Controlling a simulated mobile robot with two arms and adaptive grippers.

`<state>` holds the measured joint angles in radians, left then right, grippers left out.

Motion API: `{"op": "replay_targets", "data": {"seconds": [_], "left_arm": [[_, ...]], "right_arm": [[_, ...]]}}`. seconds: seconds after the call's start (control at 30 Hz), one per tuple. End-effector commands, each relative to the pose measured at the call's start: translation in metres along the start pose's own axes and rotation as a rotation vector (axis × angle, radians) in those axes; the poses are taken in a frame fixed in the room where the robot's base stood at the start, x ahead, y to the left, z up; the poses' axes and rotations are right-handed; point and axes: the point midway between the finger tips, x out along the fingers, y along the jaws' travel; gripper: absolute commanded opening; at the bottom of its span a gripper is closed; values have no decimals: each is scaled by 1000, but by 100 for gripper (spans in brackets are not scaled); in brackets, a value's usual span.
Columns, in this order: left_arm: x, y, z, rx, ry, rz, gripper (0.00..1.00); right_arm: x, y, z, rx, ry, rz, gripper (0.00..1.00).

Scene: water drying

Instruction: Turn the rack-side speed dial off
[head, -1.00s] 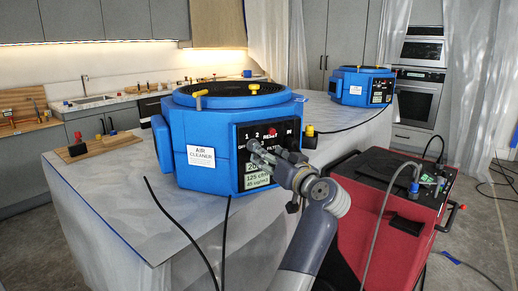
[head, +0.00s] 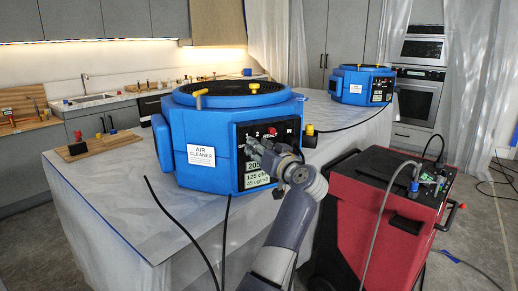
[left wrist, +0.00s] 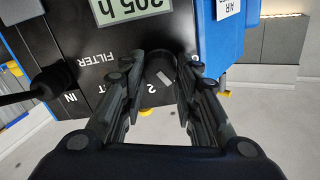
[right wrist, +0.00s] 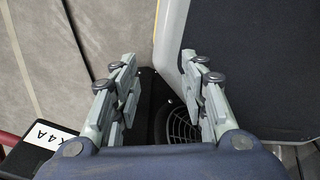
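The blue air cleaner (head: 208,170) stands on the covered counter, with its black control panel (head: 242,131) facing right. The left wrist view shows this panel (left wrist: 110,25) upside down, with the labels FILTER, IN and 2. The dark round speed dial (left wrist: 160,67) sits between the fingers of my left gripper (left wrist: 161,62), which look closed against its sides. In the head view my left gripper (head: 264,153) hides the dial. My right gripper (right wrist: 160,72) is open and empty, away from the panel.
A second blue air cleaner (head: 352,85) stands farther back. A red machine (head: 390,225) stands right of the counter. A wooden board (head: 105,144) and black cables lie on the counter.

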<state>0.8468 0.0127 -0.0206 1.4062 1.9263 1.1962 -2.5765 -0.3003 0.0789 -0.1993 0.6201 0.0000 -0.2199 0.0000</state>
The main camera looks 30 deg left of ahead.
Motion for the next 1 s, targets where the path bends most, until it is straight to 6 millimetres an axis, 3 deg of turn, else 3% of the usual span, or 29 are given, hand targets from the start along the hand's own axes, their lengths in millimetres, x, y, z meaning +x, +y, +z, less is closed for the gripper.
{"op": "replay_targets", "data": {"seconds": [0.27,0.47,1.0], "left_arm": [[0,0,-1,-18,-1,1,6],[-1,-1,-3,-99,-2,2,6],[-1,-2,-2,-571,-5,2,6]], "right_arm": [[-5,-2,-1,0,1,-3,40],[-21,-2,-3,0,1,-2,40],[-78,2,-7,-2,0,1,40]]}}
